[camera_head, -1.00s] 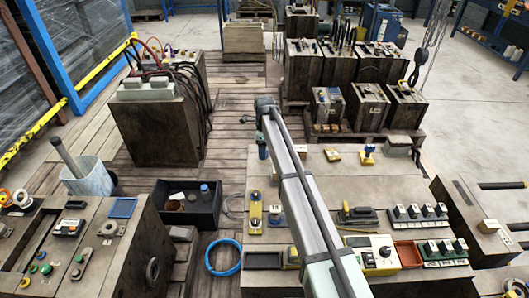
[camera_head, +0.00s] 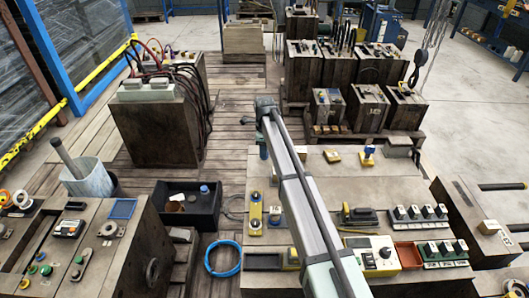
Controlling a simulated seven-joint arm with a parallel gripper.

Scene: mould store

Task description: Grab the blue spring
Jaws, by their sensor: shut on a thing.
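My arm reaches from the bottom edge toward the middle of the view. My gripper (camera_head: 263,146) hangs at its far end, beyond the left back corner of the near worktop. It is small and partly hidden behind my own arm. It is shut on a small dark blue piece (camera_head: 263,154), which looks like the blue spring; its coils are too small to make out.
The near worktop (camera_head: 310,172) carries a yellow-based piece with a blue top (camera_head: 368,153), switch boxes and a yellow meter (camera_head: 372,256). A blue hose coil (camera_head: 223,258) and a black bin (camera_head: 172,214) lie to the left. Wooden blocks stand behind.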

